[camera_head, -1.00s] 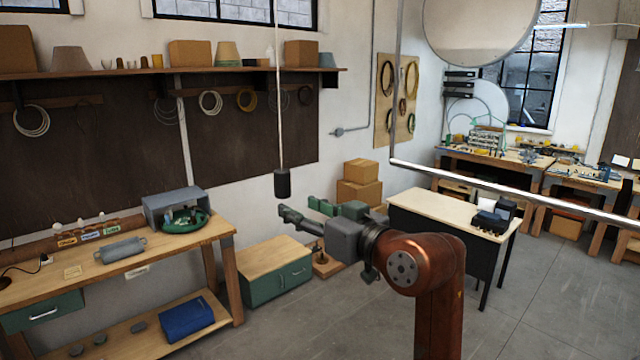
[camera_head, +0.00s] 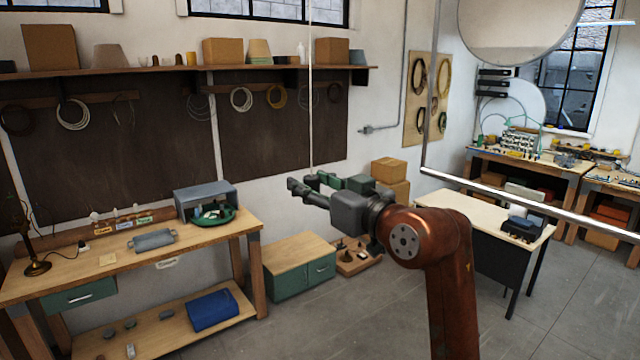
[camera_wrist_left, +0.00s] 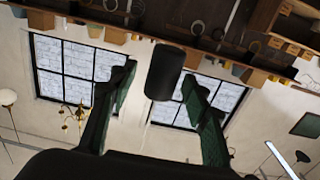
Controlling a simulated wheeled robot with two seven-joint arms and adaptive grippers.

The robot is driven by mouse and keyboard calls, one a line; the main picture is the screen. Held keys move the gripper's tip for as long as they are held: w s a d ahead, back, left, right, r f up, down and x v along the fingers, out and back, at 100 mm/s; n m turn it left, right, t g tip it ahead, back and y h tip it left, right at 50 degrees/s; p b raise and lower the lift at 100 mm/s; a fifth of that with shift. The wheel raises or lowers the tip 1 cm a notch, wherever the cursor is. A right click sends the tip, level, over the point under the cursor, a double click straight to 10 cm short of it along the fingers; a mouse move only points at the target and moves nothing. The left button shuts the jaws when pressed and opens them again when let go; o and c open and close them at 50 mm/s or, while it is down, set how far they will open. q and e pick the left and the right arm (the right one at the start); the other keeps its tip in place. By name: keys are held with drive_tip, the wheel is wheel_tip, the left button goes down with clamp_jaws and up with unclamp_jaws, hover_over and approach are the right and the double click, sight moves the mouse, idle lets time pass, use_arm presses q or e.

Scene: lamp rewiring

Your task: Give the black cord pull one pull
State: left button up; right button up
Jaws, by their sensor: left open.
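The black cord pull (camera_wrist_left: 165,72) is a dark cylinder, seen in the left wrist view between the two green fingers, with a gap to the finger on each side. In the head view its thin white cord (camera_head: 311,90) hangs straight down to the fingers, and the pull (camera_head: 312,181) is mostly hidden there. My left gripper (camera_head: 306,183) is open around the pull; it also shows in the left wrist view (camera_wrist_left: 159,75). My right gripper is in neither view.
A workbench (camera_head: 75,268) with a grey box (camera_head: 205,197) stands at left. A green cabinet (camera_head: 300,265) stands below the gripper. A metal rail (camera_head: 540,202) and a round pale disc (camera_head: 515,25) are at right. Air around the gripper looks free.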

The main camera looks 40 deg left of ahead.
use_arm(q)
drive_tip(key=shift+c, duration=0.3)
clamp_jaws()
idle(0.3)
drive_tip(key=shift+f, duration=0.1)
drive_tip(key=shift+f+b, duration=0.95)
drive_tip(key=shift+f, duration=0.35)
drive_tip(key=shift+r+p, duration=1.25)
drive_tip(key=shift+r, duration=0.15)
unclamp_jaws()
